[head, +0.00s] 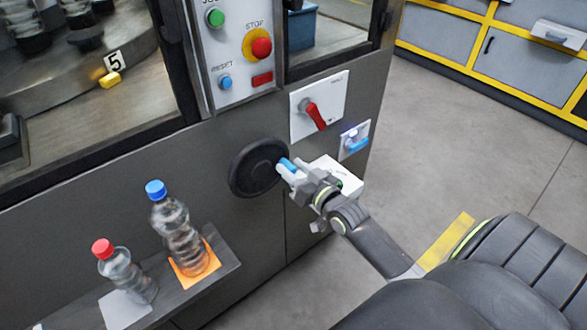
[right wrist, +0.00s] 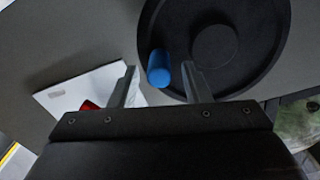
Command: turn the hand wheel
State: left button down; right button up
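The hand wheel (head: 252,168) is a black disc on the machine's grey front panel. Its blue handle (head: 287,164) sticks out at the right side of the rim. In the right wrist view the wheel (right wrist: 260,60) fills the upper right and the blue handle (right wrist: 159,68) is in front of its left edge. My right gripper (head: 288,172) is at the handle. In the right wrist view its two fingers (right wrist: 160,76) are open, one on each side of the handle, with a visible gap on both sides. My left gripper is out of view.
A red rotary switch (head: 315,115) and a small blue-handled fitting (head: 355,142) are right of the wheel. Above are the stop button (head: 261,47) and other buttons. Two bottles, blue-capped (head: 177,230) and red-capped (head: 125,270), stand on a shelf (head: 190,292) at lower left.

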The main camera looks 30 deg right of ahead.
jog(key=s+d+p, duration=0.1)
jog(key=s, duration=1.6)
jog(key=shift+s+d, duration=0.2)
